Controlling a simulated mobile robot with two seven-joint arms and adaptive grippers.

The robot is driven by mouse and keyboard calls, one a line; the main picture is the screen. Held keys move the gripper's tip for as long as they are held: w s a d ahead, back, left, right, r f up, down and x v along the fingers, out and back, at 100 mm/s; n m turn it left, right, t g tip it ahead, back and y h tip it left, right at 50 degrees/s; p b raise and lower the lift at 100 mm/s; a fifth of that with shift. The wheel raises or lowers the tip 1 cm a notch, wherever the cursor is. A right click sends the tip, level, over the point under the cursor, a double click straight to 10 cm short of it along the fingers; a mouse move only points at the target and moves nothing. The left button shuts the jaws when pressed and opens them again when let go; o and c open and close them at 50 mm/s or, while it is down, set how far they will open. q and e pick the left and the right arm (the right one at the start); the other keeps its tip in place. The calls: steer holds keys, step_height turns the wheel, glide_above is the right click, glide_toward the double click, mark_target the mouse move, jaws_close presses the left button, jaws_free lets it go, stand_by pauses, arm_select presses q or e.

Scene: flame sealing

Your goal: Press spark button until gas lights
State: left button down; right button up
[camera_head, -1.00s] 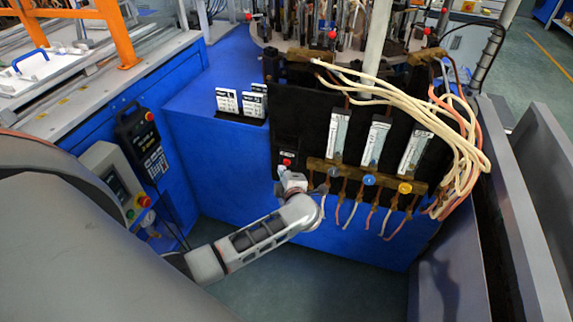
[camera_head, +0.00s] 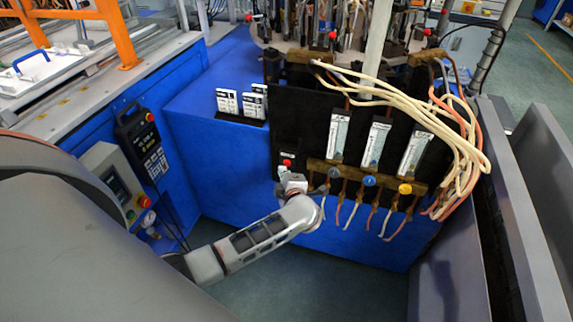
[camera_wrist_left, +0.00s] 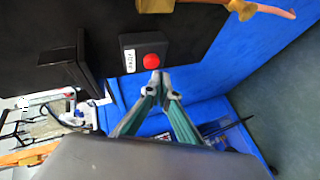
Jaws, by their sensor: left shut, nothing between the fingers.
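The red spark button (camera_head: 287,162) sits on a small dark box on the black panel, left of the gas knobs. It also shows in the left wrist view (camera_wrist_left: 151,61), with a white label beside it. My left gripper (camera_head: 282,173) is just below the button in the head view. In the left wrist view its closed fingertips (camera_wrist_left: 158,82) are just below the button, with nothing between them. A small gap shows there; the depth to the button is hard to judge. My right gripper is not in view. No flame shows clearly.
The black panel (camera_head: 300,130) carries flow tubes and a brass manifold with blue (camera_head: 369,180) and yellow (camera_head: 404,189) knobs, right of my gripper. Pale hoses (camera_head: 440,120) hang at the right. A control box (camera_head: 112,178) stands at the left.

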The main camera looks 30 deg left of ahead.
arm_select(q)
steer(key=shift+w, duration=0.2)
steer(key=shift+w+a, duration=0.15)
steer(key=shift+w, duration=0.1)
stand_by(0.3)
steer(key=shift+w+a, duration=0.1)
steer(key=shift+w, duration=0.4)
stand_by(0.8)
steer(key=shift+s, duration=0.1)
steer(key=shift+s+d+p, duration=0.2)
steer(key=shift+s+p, duration=0.3)
steer(key=shift+s, duration=0.35)
